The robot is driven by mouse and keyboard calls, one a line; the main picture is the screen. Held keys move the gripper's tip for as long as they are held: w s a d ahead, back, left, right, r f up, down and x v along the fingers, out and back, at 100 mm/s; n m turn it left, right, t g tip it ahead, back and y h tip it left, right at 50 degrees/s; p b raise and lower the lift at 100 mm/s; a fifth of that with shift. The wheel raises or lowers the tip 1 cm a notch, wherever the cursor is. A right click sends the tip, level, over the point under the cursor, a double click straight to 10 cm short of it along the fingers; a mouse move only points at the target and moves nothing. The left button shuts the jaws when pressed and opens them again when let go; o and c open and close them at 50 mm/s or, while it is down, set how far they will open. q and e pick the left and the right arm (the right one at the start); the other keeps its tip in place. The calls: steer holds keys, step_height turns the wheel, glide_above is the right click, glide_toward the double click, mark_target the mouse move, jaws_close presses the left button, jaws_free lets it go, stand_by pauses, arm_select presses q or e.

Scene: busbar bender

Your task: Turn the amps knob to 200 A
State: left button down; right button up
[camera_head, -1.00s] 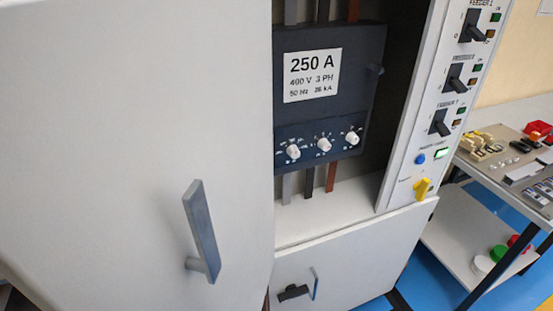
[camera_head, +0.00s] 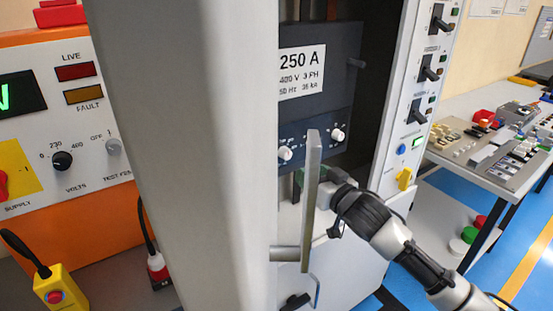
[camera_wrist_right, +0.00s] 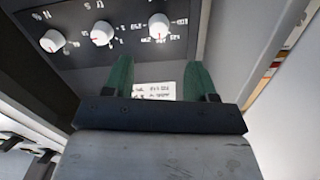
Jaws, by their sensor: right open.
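A dark breaker unit (camera_head: 330,100) labelled 250 A sits inside the open cabinet. Two of its white knobs show in the head view, a left one (camera_head: 284,153) and a right one (camera_head: 337,134). The right wrist view shows three white knobs: left (camera_wrist_right: 52,40), middle (camera_wrist_right: 102,33) and right (camera_wrist_right: 158,25). Their lettering is too small to read surely, so I cannot tell which is amps. My right gripper (camera_wrist_right: 158,82) is open and empty, below the knob row and apart from it. In the head view it is partly hidden behind the door handle. My left gripper is out of view.
The white cabinet door (camera_head: 180,150) with its grey handle (camera_head: 312,200) stands open in front. An orange test set (camera_head: 75,230) with a volts knob (camera_head: 62,160) stands at left. Feeder switches (camera_head: 429,70) line the right panel. A cluttered bench (camera_head: 450,165) is at right.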

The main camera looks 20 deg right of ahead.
mark_target(288, 155)
steer(key=w, duration=0.3)
steer(key=w+p, duration=0.1)
steer(key=w, duration=0.1)
steer(key=w+a, duration=0.1)
steer(key=w, duration=0.2)
steer(key=shift+w+p, duration=0.35)
steer(key=shift+p, duration=0.05)
steer(key=shift+w+a, duration=0.15)
steer(key=shift+w, duration=0.45)
steer(key=c, duration=0.9)
steer(key=shift+m, duration=0.3)
steer(key=m+p, duration=0.3)
steer(key=m, duration=0.1)
steer(key=shift+r, duration=0.1)
steer(key=shift+m+p, duration=1.1)
steer(key=shift+m, duration=1.2)
